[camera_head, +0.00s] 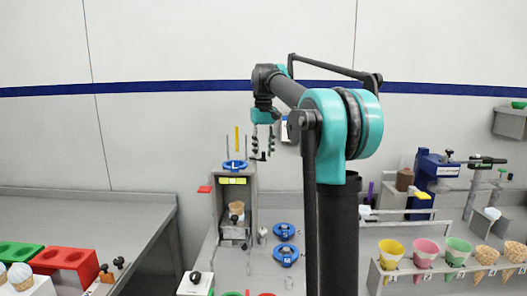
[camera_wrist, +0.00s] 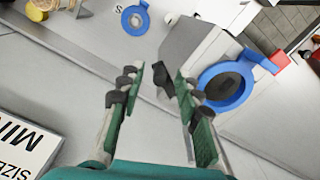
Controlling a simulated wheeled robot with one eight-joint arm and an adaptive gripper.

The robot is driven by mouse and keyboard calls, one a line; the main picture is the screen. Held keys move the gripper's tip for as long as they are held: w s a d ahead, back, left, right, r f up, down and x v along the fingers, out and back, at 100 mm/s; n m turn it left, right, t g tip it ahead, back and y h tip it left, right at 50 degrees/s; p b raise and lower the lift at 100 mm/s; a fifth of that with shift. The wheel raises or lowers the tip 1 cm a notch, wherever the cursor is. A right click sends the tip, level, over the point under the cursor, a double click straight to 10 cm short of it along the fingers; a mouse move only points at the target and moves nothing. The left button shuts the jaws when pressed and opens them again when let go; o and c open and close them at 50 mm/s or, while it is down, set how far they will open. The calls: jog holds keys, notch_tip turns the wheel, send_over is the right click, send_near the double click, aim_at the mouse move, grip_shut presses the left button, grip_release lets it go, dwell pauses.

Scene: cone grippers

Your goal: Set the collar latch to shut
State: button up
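A grey tower (camera_head: 252,200) carries a blue collar ring (camera_head: 235,165) on top. In the wrist view the blue collar (camera_wrist: 208,78) surrounds a dark opening, and a red tab (camera_wrist: 279,60) sits by its blue lug. A black knob (camera_wrist: 163,80) stands at the side of the grey housing (camera_wrist: 195,45). I cannot tell for sure which part is the collar latch. My gripper (camera_head: 263,152) is open and empty just right of the tower's top. In the wrist view its fingertips (camera_wrist: 158,75) lie on either side of the black knob, apart from it as far as I can see.
Loose blue rings (camera_head: 285,231) lie on the counter right of the tower. A cone rack (camera_head: 440,275) stands at the right, with a blue machine (camera_head: 432,175) behind it. Red and green holders (camera_head: 66,258) are at the left. A lettered sign (camera_wrist: 25,140) shows in the wrist view.

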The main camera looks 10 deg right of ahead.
jog(key=shift+c, duration=0.4)
grip_shut()
jog(key=shift+s+a, duration=0.1)
jog(key=a+m, duration=0.1)
jog(key=m, duration=0.2)
jog(key=s+a+m, duration=0.1)
jog(key=a+m, duration=0.1)
jog(key=m, duration=0.2)
jog(key=a+m, duration=0.1)
jog(key=m, duration=0.2)
jog(key=shift+s+a+m, duration=0.15)
jog(key=shift+s+m, duration=0.15)
jog(key=shift+w+a+m, duration=0.1)
jog(key=shift+a+m, duration=0.25)
jog(key=shift+m, duration=0.5)
jog(key=shift+w+a+m, duration=0.1)
jog(key=shift+a+m, duration=0.25)
jog(key=shift+m, duration=0.5)
